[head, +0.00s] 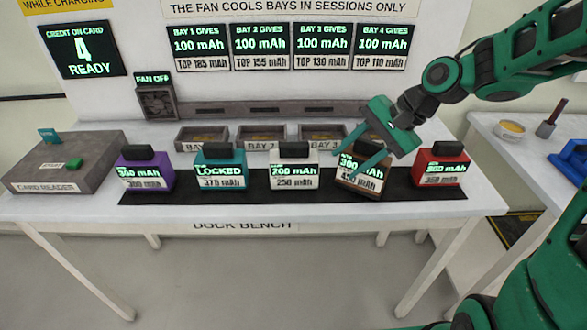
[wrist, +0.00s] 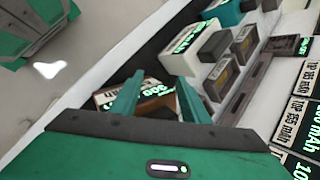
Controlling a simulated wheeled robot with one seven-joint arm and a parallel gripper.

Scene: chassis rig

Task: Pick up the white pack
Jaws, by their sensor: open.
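The white pack (head: 293,174) stands on the dark mat in the middle of the row, its display reading 200 mAh over 250 mAh. It also shows in the wrist view (wrist: 187,42), beyond my fingertips and up to the right. My gripper (head: 346,160) is open and empty. In the head view it is right of the white pack, over the brown pack (head: 371,184), partly covering that pack's display. In the wrist view the brown pack (wrist: 151,101) shows between and behind my fingers (wrist: 159,79). I cannot tell whether they touch it.
A purple pack (head: 145,176) and a locked teal pack (head: 220,177) stand to the left, a red pack (head: 440,175) to the right. Bay trays (head: 262,145) line the bench behind the packs. A card reader (head: 62,170) sits at the bench's left end.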

